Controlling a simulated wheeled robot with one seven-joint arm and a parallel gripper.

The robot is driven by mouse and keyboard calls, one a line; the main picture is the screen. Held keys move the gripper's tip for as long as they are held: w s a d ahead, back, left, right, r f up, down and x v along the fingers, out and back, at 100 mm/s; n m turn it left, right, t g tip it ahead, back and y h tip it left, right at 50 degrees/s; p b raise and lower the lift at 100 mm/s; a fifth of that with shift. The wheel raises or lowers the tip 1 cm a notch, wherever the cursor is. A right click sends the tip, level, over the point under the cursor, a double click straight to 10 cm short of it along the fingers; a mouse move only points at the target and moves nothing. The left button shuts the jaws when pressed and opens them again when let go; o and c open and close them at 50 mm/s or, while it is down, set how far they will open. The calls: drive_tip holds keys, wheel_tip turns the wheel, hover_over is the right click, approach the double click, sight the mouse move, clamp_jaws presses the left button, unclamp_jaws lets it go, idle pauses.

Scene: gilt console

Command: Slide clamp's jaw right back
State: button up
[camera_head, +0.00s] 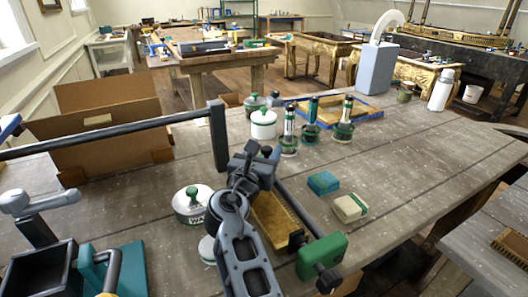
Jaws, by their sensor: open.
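The clamp shows a green end block (322,257) with a black screw knob at the near edge of the wooden bench. Its dark bar (292,205) runs from there up and left, toward my gripper. My gripper (262,156) is a dark grey shape at the end of my arm, over the far end of this bar. It is open. My arm and gripper cover that end of the clamp, so I cannot tell where the sliding jaw sits or whether a finger touches it. A tan, brush-like block (272,222) lies beside the bar.
A dark rail with an upright post (217,137) stands left of my gripper. A white lidded pot (192,203) is close to my arm. Teal (323,182) and cream (350,207) blocks lie right. Green-based tools (343,128) stand behind. The bench's right side is mostly clear.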

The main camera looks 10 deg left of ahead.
clamp_jaws()
idle(0.5)
